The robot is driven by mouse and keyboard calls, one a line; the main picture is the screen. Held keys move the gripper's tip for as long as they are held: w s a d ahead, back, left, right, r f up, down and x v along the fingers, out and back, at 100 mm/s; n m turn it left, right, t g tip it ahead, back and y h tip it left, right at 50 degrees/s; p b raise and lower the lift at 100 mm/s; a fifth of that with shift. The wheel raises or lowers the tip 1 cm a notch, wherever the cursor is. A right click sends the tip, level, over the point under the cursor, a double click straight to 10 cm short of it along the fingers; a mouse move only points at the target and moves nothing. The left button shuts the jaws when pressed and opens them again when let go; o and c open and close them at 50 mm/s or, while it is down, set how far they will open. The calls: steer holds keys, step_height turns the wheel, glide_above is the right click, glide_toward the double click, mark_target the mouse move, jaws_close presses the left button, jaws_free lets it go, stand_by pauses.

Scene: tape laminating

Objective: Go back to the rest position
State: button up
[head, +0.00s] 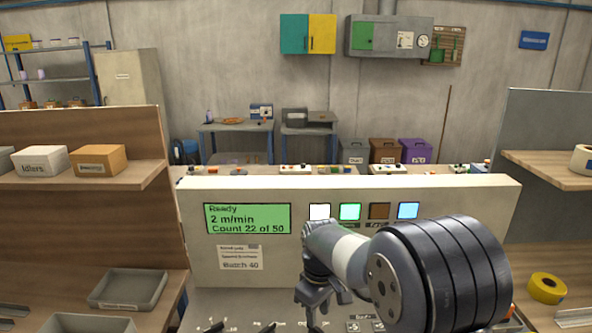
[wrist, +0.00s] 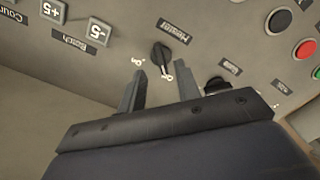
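My gripper (head: 323,303) hangs in front of the machine's control panel at the lower middle of the head view, with my arm reaching in from the right. In the wrist view my gripper (wrist: 158,88) has its two fingers apart with nothing between them. Another dark knob (wrist: 215,85) lies partly hidden beside the right finger.
The machine's cream console (head: 350,260) has a green display (head: 247,218) reading Ready, 2 m/min, Count 22 of 50. Red (wrist: 306,48) and black (wrist: 280,20) buttons lie right in the wrist view. A grey tray (head: 130,288) stands left; a yellow tape roll (head: 547,287) lies right.

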mark_target(317, 328)
step_height(317, 328, down, 5)
steer(key=shift+r, duration=0.1)
steer(key=shift+m, duration=0.3)
